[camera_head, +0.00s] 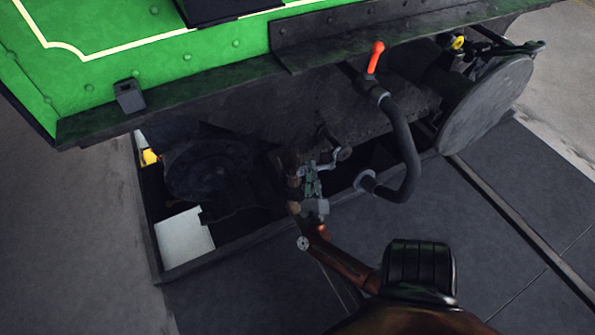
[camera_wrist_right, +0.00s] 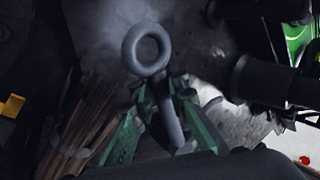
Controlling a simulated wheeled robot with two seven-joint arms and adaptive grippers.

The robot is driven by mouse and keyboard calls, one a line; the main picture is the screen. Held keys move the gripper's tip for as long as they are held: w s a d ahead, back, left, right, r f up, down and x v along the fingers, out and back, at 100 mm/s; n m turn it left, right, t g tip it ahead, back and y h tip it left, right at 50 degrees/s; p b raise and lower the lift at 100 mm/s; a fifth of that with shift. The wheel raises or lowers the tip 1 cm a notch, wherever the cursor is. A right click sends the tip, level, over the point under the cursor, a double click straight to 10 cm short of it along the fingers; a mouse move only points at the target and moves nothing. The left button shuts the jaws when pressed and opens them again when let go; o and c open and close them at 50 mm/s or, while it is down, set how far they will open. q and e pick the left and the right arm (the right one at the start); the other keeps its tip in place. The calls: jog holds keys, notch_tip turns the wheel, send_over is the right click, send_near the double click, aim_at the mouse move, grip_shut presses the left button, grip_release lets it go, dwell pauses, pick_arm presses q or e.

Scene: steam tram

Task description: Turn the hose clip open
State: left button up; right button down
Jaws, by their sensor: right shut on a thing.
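In the wrist view a grey metal ring with a shank, which looks like the hose clip (camera_wrist_right: 147,50), stands upright between the green fingers. My right gripper (camera_wrist_right: 167,95) is shut on its shank, with the ring beyond the fingertips. In the head view my right gripper (camera_head: 312,182) is small and dark, under the tram's buffer beam. A bent metal piece, likely the same clip (camera_head: 343,153), shows just beside the fingertips. Its exact angle is hard to read. My left gripper is not in view.
A dark hose (camera_head: 403,140) hangs to the right of the gripper, below a red-handled cock (camera_head: 376,57). A round buffer (camera_head: 485,105) stands further right. The green tram body (camera_head: 150,60) overhangs from above. An open pit with a white panel (camera_head: 184,238) lies to the left.

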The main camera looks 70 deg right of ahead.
jog(key=shift+s+d+f, duration=0.1)
jog(key=shift+s, duration=0.05)
jog(key=c, duration=2.1)
grip_release()
jog(key=shift+o, duration=1.1)
jog(key=shift+a+f, duration=0.2)
jog(key=shift+a, duration=0.15)
jog(key=v, duration=1.1)
jog(key=shift+a, duration=0.15)
